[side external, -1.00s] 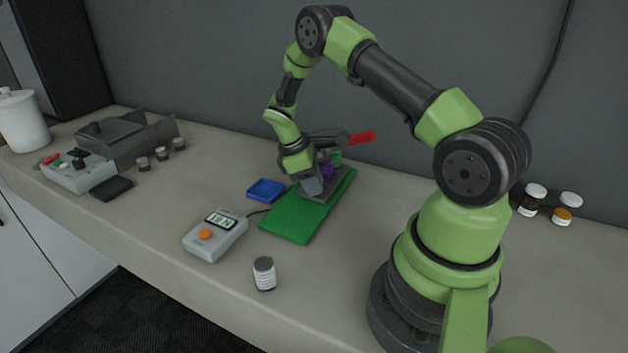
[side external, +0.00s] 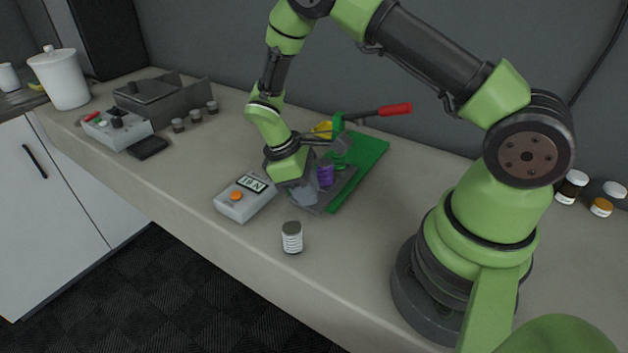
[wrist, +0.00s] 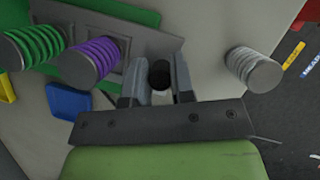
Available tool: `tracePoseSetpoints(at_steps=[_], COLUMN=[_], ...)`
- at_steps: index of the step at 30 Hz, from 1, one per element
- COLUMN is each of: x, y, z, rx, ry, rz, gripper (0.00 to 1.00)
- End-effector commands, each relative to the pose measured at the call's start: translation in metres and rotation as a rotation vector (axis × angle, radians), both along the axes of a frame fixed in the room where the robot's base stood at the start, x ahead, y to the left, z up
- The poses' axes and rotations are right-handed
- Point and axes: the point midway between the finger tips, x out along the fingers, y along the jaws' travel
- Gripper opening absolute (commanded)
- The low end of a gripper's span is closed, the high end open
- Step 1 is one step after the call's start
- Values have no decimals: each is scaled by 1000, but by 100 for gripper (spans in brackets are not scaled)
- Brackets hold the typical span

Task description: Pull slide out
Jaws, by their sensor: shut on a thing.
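The slide is a dark grey plate (side external: 335,190) at the near end of the green base (side external: 372,150). My gripper (side external: 303,192) is at the plate's near end. In the wrist view its fingers (wrist: 158,85) are shut around a black round knob (wrist: 160,73) at the plate's edge. The knob's lower part is hidden.
A grey box with a display (side external: 244,198) stands just left of my gripper. A white ribbed cylinder (side external: 292,238) stands near the table's front edge. A lever with a red grip (side external: 395,109) sticks out behind the base. A blue tray (wrist: 68,102) lies beside the plate.

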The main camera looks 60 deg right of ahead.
Motion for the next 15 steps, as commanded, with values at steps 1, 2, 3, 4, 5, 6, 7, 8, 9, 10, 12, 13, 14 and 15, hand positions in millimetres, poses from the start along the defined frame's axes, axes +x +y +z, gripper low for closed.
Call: tracePoseSetpoints(at_steps=[1, 2, 3, 4, 5, 6, 7, 8, 9, 10, 12, 13, 14, 15], x=[1, 1, 1, 1, 1, 1, 1, 1, 1, 1, 1, 1, 1, 1], y=[4, 5, 5, 6, 6, 6, 6, 6, 6, 6, 6, 6, 6, 5], z=[1, 1, 1, 1, 1, 1, 1, 1, 1, 1, 1, 1, 1, 1], rx=[3, 3, 4, 4, 4, 4, 4, 4, 4, 4, 4, 4, 4, 4], ry=[-2, -2, -1, -1, -2, -2, -2, -2, -2, -2, -2, -2, -2, -2], rz=[-3, -3, -3, -3, -3, -3, -3, -3, -3, -3, -1, -1, -1, -1], gripper=[0, 0, 0, 0, 0, 0, 0, 0, 0, 0, 34, 41, 48, 48])
